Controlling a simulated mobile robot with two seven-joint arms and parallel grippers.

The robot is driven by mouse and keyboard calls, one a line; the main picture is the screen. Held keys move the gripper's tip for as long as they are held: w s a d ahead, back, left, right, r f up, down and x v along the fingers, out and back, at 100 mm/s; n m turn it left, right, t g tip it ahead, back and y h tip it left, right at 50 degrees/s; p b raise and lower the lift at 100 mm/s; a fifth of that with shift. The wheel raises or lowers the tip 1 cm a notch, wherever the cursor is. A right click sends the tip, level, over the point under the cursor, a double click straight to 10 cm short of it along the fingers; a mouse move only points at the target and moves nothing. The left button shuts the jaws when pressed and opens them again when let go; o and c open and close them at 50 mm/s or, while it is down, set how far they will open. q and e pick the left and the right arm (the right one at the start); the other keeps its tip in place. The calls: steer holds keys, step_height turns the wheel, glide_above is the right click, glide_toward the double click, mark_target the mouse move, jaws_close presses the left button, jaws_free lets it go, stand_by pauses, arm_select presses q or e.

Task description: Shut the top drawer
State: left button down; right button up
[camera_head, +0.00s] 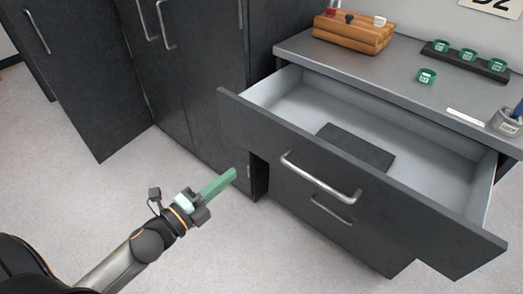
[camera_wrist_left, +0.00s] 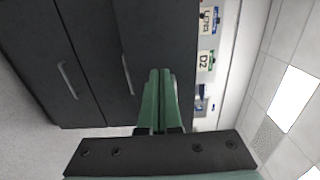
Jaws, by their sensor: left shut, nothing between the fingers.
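The top drawer (camera_head: 290,146) is pulled well out of the dark cabinet. Its light grey inside shows, with a dark flat piece (camera_head: 356,148) lying in it. A silver bar handle (camera_head: 320,178) is on its front. My left gripper (camera_head: 233,174) is shut and empty, with its green fingers pointing toward the cabinet, left of the drawer handle and apart from the drawer front. In the left wrist view the shut green fingers (camera_wrist_left: 160,80) point at dark cabinet doors (camera_wrist_left: 122,65); the drawer is not clearly seen there. My right gripper is not in view.
A lower drawer with its own handle (camera_head: 332,209) sits beneath. Tall dark cupboards (camera_head: 180,70) stand at the left. The floor in front is clear.

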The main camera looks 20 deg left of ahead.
mark_target(269, 143)
arm_select(q)
steer(key=x, duration=1.1)
steer(key=shift+w+d+b, duration=0.15)
steer(key=shift+w+b, duration=0.15)
steer(key=shift+w, duration=0.2)
